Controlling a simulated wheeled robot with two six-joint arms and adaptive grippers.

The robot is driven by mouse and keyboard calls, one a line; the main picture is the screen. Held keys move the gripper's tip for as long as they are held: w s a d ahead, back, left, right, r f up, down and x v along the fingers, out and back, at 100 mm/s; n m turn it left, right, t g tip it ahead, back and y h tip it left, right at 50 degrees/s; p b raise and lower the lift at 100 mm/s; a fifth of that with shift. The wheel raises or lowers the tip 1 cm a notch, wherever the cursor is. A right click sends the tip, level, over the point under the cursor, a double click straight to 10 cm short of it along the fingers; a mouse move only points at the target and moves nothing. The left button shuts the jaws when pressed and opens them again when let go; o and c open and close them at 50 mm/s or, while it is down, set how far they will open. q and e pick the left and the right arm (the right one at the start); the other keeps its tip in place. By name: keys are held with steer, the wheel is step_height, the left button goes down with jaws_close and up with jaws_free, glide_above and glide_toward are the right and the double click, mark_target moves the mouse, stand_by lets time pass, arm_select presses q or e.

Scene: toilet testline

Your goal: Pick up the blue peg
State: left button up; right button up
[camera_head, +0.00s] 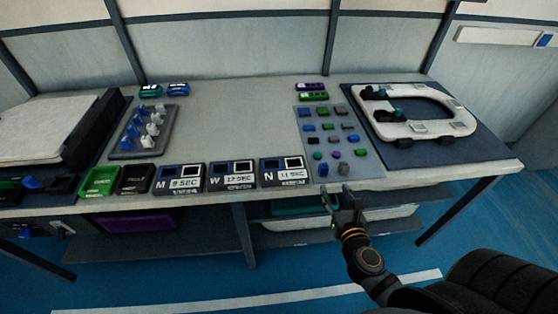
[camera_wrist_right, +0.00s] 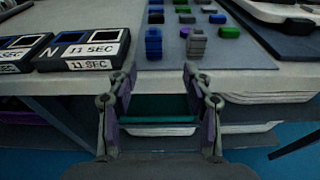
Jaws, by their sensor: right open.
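A blue peg (camera_head: 323,169) stands at the front edge of a grey mat (camera_head: 366,168) on the table, beside a grey peg (camera_head: 344,168). In the right wrist view the blue peg (camera_wrist_right: 153,42) is ahead and left of centre, with the grey peg (camera_wrist_right: 196,42) to its right. My right gripper (camera_head: 345,198) is open and empty, just in front of the table's front edge and apart from both pegs. In the right wrist view its two fingers (camera_wrist_right: 160,82) frame the table edge. My left gripper is not in view.
Several small coloured parts lie in rows behind the pegs. Timer boxes (camera_head: 283,171) stand to the left. A rack (camera_head: 127,149) of blue and white pegs is farther left. A white toilet seat (camera_head: 390,131) lies on a dark mat at right. A shelf is below the table.

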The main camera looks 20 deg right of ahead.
mark_target(325, 167)
steer(key=shift+n, duration=0.3)
steer(key=w, duration=0.1)
steer(key=w+p, duration=0.1)
steer(key=w, duration=0.1)
steer(key=w+d, duration=0.1)
steer(key=shift+w+r, duration=0.35)
steer(key=shift+r, duration=0.05)
steer(key=shift+w+f, duration=0.1)
steer(key=shift+w, duration=0.15)
steer(key=shift+w+r+t+p, duration=0.2)
steer(key=shift+w+t+p, duration=0.15)
steer(key=shift+p, duration=0.15)
steer(key=x, duration=0.4)
steer(key=shift+w+a+p, duration=0.2)
steer(key=shift+w+p, duration=0.1)
steer(key=shift+p, duration=0.1)
steer(key=shift+s, duration=0.1)
steer(key=shift+c, duration=0.8)
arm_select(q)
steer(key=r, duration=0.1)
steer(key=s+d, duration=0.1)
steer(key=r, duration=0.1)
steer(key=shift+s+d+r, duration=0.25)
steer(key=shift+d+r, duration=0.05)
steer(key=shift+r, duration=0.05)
arm_select(e)
jaws_close()
